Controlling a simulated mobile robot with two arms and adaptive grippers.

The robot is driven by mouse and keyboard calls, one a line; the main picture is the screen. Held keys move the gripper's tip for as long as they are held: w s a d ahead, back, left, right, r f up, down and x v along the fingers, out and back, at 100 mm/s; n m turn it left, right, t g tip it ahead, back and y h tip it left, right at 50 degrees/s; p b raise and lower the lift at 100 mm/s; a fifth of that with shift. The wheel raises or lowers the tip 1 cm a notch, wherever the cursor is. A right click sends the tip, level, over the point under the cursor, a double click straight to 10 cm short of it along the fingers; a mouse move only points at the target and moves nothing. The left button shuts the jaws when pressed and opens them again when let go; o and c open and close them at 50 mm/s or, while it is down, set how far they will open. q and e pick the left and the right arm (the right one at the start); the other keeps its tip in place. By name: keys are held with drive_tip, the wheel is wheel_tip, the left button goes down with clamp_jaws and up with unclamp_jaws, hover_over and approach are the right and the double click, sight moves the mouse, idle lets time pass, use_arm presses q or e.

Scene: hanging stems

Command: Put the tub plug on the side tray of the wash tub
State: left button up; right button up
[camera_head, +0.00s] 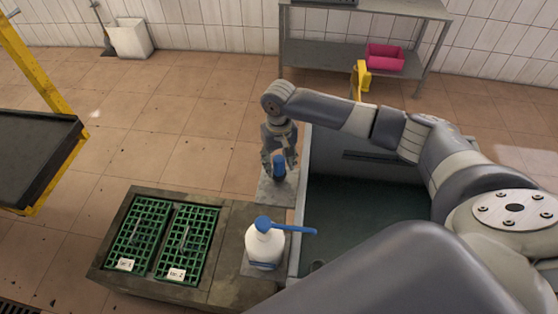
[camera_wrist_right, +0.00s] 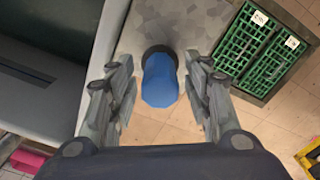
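The tub plug (camera_head: 279,166) is blue with a dark base. It is upright at the small grey side tray (camera_head: 275,193) on the left wall of the wash tub (camera_head: 330,205). My right gripper (camera_head: 279,160) points down around the plug's blue top. In the right wrist view the plug (camera_wrist_right: 160,80) is between the spread fingers (camera_wrist_right: 160,97), with a gap on both sides. Its black base overlaps the edge of the speckled tray (camera_wrist_right: 185,22); I cannot tell for certain whether it rests there. My left gripper is not in view.
A white bottle with a blue pump (camera_head: 264,245) stands near the tub. Two green grates (camera_head: 165,238) lie in a low stone block at left. A yellow-framed dark tray (camera_head: 35,155) is at far left. A metal shelf with a pink bin (camera_head: 385,57) stands behind.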

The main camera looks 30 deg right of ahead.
wheel_tip(320, 180, up, 11)
drive_tip(key=b, duration=0.2)
drive_tip(key=shift+w+b, duration=0.1)
drive_tip(key=shift+b, duration=0.3)
drive_tip(key=shift+r, duration=0.65)
drive_tip(key=shift+a, duration=0.1)
